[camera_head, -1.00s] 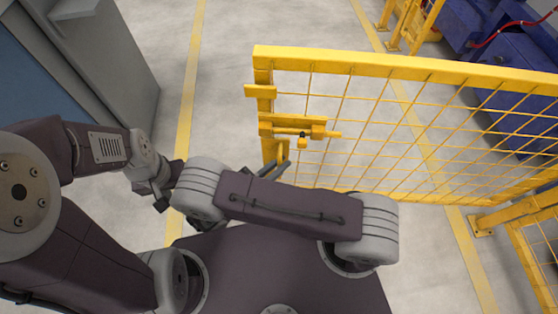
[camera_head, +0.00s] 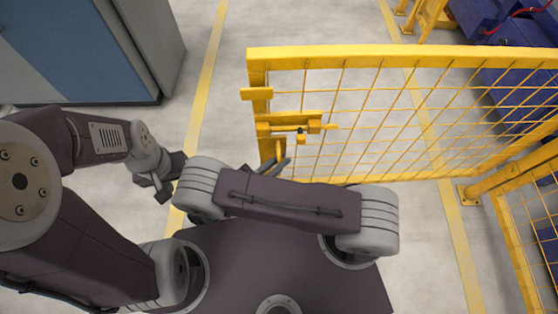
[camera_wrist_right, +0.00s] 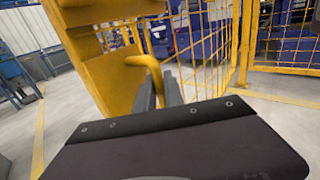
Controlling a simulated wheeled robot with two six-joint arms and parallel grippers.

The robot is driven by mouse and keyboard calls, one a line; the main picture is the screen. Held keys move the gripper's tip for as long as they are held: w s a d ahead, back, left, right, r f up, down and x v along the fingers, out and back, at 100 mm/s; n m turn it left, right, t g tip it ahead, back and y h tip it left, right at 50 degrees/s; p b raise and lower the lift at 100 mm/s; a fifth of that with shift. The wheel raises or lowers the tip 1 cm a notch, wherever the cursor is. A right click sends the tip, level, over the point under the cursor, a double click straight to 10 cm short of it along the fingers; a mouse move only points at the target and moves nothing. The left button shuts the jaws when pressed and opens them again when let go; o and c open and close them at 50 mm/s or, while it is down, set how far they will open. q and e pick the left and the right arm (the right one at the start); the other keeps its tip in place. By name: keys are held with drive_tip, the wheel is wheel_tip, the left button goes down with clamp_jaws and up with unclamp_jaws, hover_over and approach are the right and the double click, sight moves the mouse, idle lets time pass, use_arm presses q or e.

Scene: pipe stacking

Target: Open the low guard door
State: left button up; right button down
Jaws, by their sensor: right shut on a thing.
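The low guard door (camera_head: 400,56) is a yellow frame with wire mesh, in the middle and right of the head view. Its free end, at left, carries a yellow slide bolt (camera_head: 298,129), and no latch post shows beside that end. My right gripper (camera_head: 278,164) is at this end below the bolt, partly hidden by my arm. In the right wrist view its dark fingers (camera_wrist_right: 158,92) are shut on the yellow bent handle (camera_wrist_right: 146,62). My left gripper (camera_head: 158,182) hangs at the left, away from the door; its jaw gap is unclear.
A grey-blue cabinet (camera_head: 120,50) stands at the upper left. Blue machinery (camera_head: 490,50) is behind the door at the upper right. A yellow fence post (camera_head: 500,178) with a floor plate stands at right. Bare floor lies between cabinet and door.

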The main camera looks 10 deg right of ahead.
drive_tip(key=shift+s+r, duration=0.1)
drive_tip(key=shift+s, duration=0.1)
drive_tip(key=c, duration=1.5)
unclamp_jaws()
drive_tip(key=shift+o, duration=0.2)
drive_tip(key=shift+a, duration=0.1)
